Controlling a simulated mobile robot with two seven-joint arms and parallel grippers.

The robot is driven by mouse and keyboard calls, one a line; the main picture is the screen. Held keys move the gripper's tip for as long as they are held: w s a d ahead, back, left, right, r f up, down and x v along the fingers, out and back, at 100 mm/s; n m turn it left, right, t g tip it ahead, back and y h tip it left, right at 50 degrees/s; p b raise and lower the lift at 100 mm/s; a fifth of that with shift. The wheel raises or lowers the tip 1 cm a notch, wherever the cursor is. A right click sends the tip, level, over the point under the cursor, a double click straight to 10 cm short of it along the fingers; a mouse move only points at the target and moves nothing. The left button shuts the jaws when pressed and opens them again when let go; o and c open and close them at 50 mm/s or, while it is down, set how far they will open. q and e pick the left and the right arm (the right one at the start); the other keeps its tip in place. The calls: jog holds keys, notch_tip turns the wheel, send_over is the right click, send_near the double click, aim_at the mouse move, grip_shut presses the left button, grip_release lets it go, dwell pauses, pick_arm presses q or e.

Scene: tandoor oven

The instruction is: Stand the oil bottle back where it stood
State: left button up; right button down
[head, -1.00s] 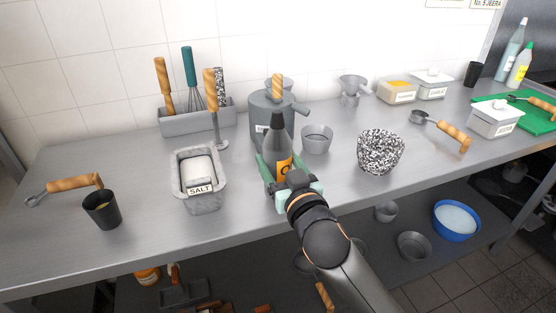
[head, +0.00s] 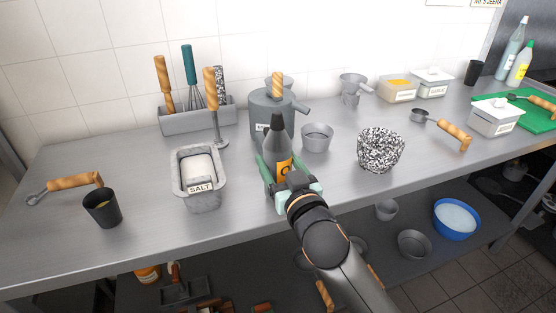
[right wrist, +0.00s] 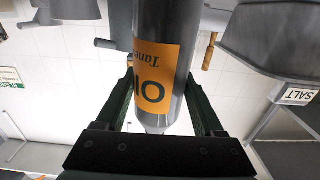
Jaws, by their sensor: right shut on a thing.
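The oil bottle (head: 279,148) is dark grey with a black top and an orange label. It is upright over the front middle of the steel counter, in front of the grey lidded pot. My right gripper (head: 276,172) is shut on the oil bottle, one green finger on each side of it. In the right wrist view the bottle (right wrist: 163,60) appears upside down between the fingers of my right gripper (right wrist: 166,108). Its base is hidden by my gripper in the head view, so I cannot tell if it touches the counter. My left gripper is not in view.
The salt tub (head: 183,205) stands left of the bottle, the grey pot (head: 262,105) close behind it. A small metal cup (head: 317,137) and a speckled bowl (head: 380,150) stand to the right. Bare counter (head: 245,195) lies between the salt tub and my gripper.

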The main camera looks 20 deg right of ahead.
jog(key=shift+f, duration=0.2)
jog(key=shift+c, duration=1.4)
grip_release()
jog(key=shift+o, duration=1.4)
jog(key=shift+f, duration=0.2)
jog(key=shift+s, duration=0.2)
